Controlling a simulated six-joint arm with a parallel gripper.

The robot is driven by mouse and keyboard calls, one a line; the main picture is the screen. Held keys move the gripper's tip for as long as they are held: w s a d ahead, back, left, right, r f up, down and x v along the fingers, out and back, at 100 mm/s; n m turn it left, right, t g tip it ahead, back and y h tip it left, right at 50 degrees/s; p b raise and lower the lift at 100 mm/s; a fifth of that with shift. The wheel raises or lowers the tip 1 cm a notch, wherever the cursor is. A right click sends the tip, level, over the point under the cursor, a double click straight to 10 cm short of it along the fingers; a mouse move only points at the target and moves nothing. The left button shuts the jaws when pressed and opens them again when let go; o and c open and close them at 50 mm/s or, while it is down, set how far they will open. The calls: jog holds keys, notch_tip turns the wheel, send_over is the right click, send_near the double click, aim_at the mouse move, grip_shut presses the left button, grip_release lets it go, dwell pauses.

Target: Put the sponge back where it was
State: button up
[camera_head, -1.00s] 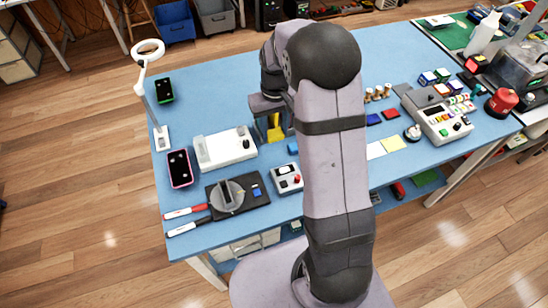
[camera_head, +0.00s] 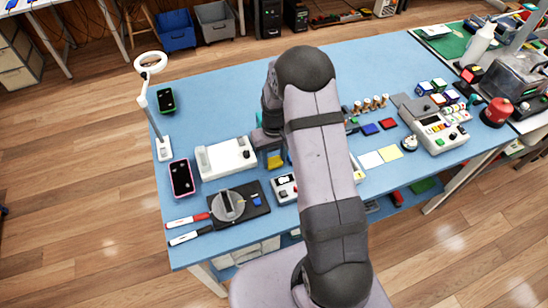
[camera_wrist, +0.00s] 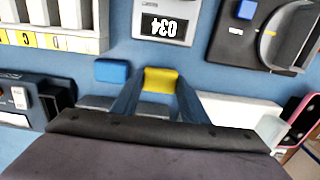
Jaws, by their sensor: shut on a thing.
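The yellow sponge (camera_wrist: 160,79) is between the two blue fingers of my gripper (camera_wrist: 159,97) in the wrist view. My gripper is shut on it. In the head view the sponge (camera_head: 275,160) shows as a small yellow patch below my gripper (camera_head: 271,147), just right of the white device (camera_head: 226,158). Part of it is hidden by the fingers and arm. I cannot tell whether it touches the table. A small blue block (camera_wrist: 112,71) lies on the table left of the sponge in the wrist view.
A device with a number display (camera_wrist: 163,22) lies beyond the sponge in the wrist view. A black mat with a dial (camera_head: 240,203), a pink-edged phone (camera_head: 182,179) and two markers (camera_head: 189,228) lie at left. My arm hides part of the table. Blue table behind my gripper is clear.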

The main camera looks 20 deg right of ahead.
aim_at(274, 161)
jog(key=shift+f, duration=0.4)
jog(key=shift+f, duration=0.15)
jog(key=o, duration=1.1)
jog(key=shift+r+b, duration=1.75)
jog(key=shift+r, duration=4.5)
